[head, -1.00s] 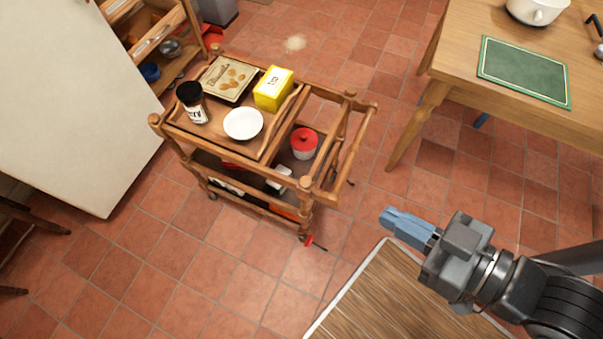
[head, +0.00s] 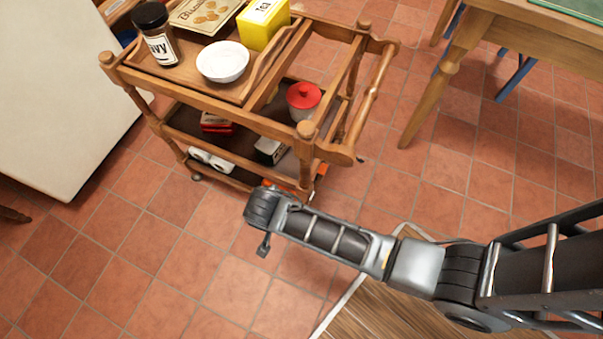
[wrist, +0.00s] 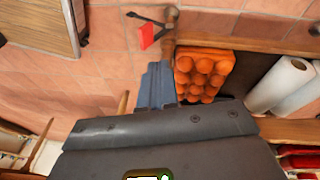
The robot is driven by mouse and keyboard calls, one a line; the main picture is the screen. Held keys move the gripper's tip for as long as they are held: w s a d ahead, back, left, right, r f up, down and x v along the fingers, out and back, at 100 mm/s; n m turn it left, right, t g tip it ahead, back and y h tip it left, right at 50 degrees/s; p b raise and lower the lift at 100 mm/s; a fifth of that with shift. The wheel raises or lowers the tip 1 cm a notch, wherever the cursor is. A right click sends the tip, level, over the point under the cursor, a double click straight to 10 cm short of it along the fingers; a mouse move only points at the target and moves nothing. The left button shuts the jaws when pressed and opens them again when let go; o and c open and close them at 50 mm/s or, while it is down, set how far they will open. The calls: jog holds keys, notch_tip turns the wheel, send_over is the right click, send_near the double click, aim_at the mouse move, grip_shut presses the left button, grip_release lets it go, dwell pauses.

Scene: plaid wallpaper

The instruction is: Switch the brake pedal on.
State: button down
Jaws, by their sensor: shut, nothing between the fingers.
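The brake pedal (wrist: 148,36) is a small red flap at the foot of the wooden trolley's leg (wrist: 169,45), beside a dark caster, in the wrist view. In the head view I cannot make it out; my arm covers the area near that leg. My gripper (wrist: 158,66) has blue fingers, shut and empty, with their tips just below the pedal in the wrist picture. A small gap shows between tips and pedal; I cannot tell the depth. In the head view my arm reaches to the trolley's lower near side, and the fingers are hidden.
The trolley (head: 215,90) carries a jar (head: 155,35), bowl (head: 222,62) and tea box (head: 263,22) on top. Its lower shelf holds an orange egg tray (wrist: 203,72) and white rolls (wrist: 280,85) close to my gripper. Tiled floor is free at left; a table leg (head: 430,95) stands right.

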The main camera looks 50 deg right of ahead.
jog(key=w+m+g+b, duration=0.1)
jog(key=w+a+m+h+b, duration=0.1)
jog(key=w, duration=0.1)
jog(key=w+m+g+b, duration=0.1)
jog(key=w, duration=0.1)
jog(key=shift+a+f+g+h, duration=0.25)
jog(key=shift+f+g+h, duration=0.05)
jog(key=shift+f, duration=0.1)
jog(key=s+b+x, duration=0.2)
jog(key=b+x, duration=0.2)
jog(key=x, duration=0.8)
jog(key=shift+s, duration=0.4)
jog(key=shift+s+d, duration=0.2)
